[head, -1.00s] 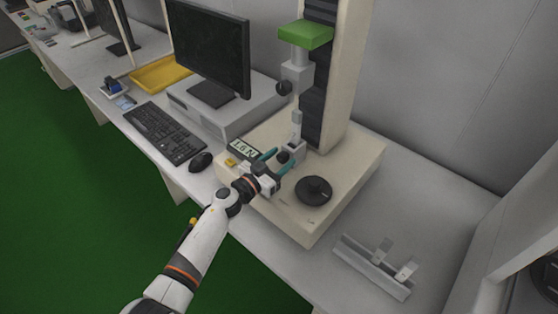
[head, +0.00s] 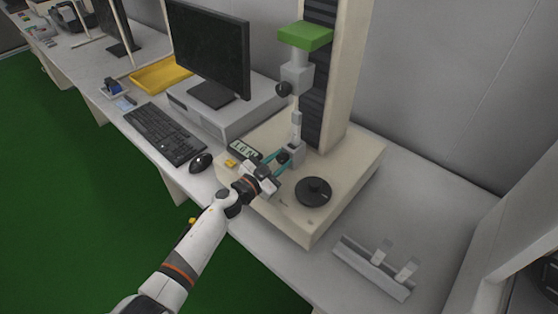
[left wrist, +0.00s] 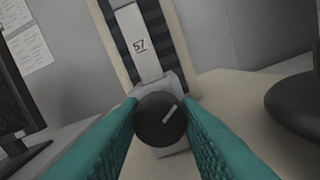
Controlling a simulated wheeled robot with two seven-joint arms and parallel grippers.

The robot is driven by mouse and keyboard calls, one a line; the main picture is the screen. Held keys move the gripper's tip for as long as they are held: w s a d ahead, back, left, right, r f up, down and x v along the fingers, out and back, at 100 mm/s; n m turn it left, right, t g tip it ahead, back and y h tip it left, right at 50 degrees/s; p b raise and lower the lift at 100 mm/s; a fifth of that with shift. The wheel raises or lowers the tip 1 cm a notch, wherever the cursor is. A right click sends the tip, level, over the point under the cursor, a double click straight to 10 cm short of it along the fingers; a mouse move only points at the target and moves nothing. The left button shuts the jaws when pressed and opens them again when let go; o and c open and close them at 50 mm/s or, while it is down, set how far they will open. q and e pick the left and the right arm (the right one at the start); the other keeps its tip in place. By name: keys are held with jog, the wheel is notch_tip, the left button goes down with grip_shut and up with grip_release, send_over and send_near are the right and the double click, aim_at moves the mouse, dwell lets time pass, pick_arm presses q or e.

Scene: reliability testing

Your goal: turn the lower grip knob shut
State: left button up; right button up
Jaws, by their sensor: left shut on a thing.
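The lower grip knob (head: 283,158) is a dark round knob on the front of the grey lower grip (head: 296,152). In the left wrist view the knob (left wrist: 156,122) faces me, with a pale line on its face slanting up to the right. My left gripper (head: 275,159) has its teal fingers shut on the knob, one on each side. The fingers also show in the left wrist view (left wrist: 158,124). A pale strip marked 57 (left wrist: 143,45) stands upright above the lower grip. My right gripper is not in view.
The upper grip (head: 297,76) with its own dark knob (head: 283,89) hangs above. On the tester's base (head: 345,185) are a black round handle (head: 313,191) and a small display (head: 243,149). A rack (head: 371,267) with pale strips lies at the front right.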

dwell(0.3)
pick_arm(q)
jog(key=o, duration=1)
jog(key=shift+c, duration=0.2)
jog(key=shift+s, duration=0.1)
jog(key=v, duration=1.2)
